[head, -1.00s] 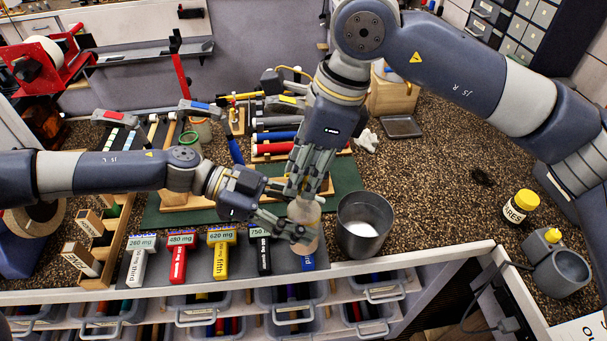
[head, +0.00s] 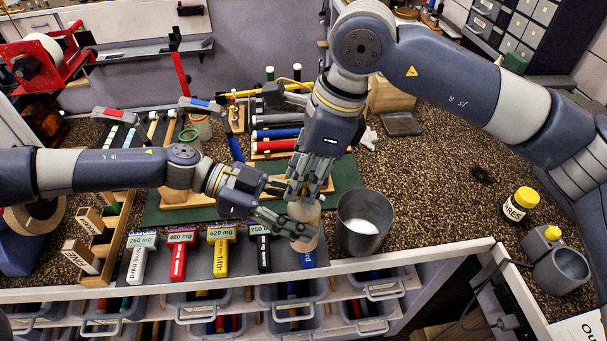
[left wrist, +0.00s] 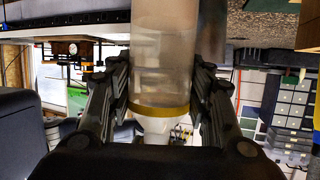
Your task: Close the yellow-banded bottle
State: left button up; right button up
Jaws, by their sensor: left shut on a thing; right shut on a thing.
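The yellow-banded bottle (head: 305,243) is pale and see-through and stands at the bench's front edge in the head view. In the left wrist view the bottle (left wrist: 160,60) shows its yellow band and a white tapered end. My left gripper (head: 292,226) is shut around the bottle's side, one finger on each side. My right gripper (head: 303,198) points down from above, its fingers closed at the bottle's top. What it grips is mostly hidden by the fingers; it appears to be the cap.
A grey metal cup (head: 363,225) stands close right of the bottle. Weighted grips, including a yellow one (head: 221,255), lie left along the front edge. A yellow-capped jar (head: 521,204) stands far right. The bench between cup and jar is clear.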

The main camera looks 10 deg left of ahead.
jog(key=shift+f, duration=0.5)
jog(key=m+t, duration=0.1)
jog(key=m, duration=0.3)
jog(key=shift+m, duration=0.4)
jog(key=m+t, duration=0.1)
jog(key=m, duration=0.3)
jog(key=shift+h, duration=0.4)
jog(key=m+t+h, duration=0.1)
jog(key=m, duration=0.6)
jog(key=m+h, duration=0.1)
jog(key=m, duration=0.4)
jog(key=shift+t+h, duration=0.3)
jog(key=shift+h, duration=0.1)
jog(key=m+h, duration=0.1)
jog(key=m, duration=0.2)
jog(key=shift+m, duration=0.3)
jog(key=m, duration=0.3)
jog(key=shift+m+g+h, duration=0.4)
jog(key=m+g, duration=0.1)
jog(key=m, duration=0.5)
jog(key=shift+f+h, duration=0.1)
jog(key=shift+h, duration=0.3)
